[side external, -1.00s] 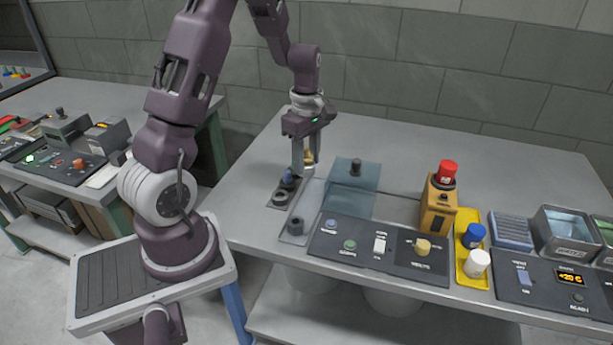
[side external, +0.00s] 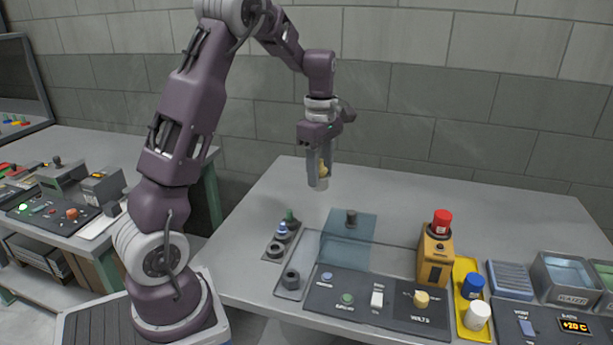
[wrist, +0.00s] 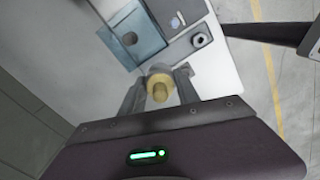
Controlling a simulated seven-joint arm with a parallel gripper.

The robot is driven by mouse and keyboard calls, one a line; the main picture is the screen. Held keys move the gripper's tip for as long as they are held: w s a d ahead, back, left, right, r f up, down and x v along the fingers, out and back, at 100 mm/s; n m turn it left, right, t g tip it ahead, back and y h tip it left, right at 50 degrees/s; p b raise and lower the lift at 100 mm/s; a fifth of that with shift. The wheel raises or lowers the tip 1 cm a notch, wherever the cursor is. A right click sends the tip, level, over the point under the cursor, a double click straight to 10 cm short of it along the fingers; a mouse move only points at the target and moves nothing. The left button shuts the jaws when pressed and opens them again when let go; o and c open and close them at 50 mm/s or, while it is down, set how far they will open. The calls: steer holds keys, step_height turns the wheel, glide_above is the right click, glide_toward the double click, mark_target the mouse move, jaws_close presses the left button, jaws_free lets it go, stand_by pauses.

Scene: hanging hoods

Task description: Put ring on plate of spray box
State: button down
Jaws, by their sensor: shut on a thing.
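My gripper (side external: 319,183) is raised above the back of the bench, its fingers shut on a yellow round piece (side external: 323,170). In the wrist view the yellow piece (wrist: 160,84) has a wide rim with a narrower knob between the fingers (wrist: 158,98); I cannot tell whether it is the ring. The see-through blue spray box (side external: 347,240) with a dark knob on top stands below and to the right of my gripper. A grey plate (side external: 312,262) lies beside it, with a dark socket-like piece (side external: 291,279) at its front.
A small rack (side external: 270,257) left of the plate holds pieces with green, blue and dark tops. A control panel (side external: 375,305) lies in front. An orange box (side external: 434,260) with a red top and a yellow tray (side external: 462,305) stand to the right. The bench's back is clear.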

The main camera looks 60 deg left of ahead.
steer(key=w+d+f+n, duration=0.1)
steer(key=w+d, duration=1.1)
steer(key=w, duration=0.4)
step_height(320, 180, down, 19)
steer(key=shift+w+f, duration=0.1)
steer(key=shift+f, duration=0.55)
stand_by(0.5)
steer(key=c, duration=0.8)
jaws_free()
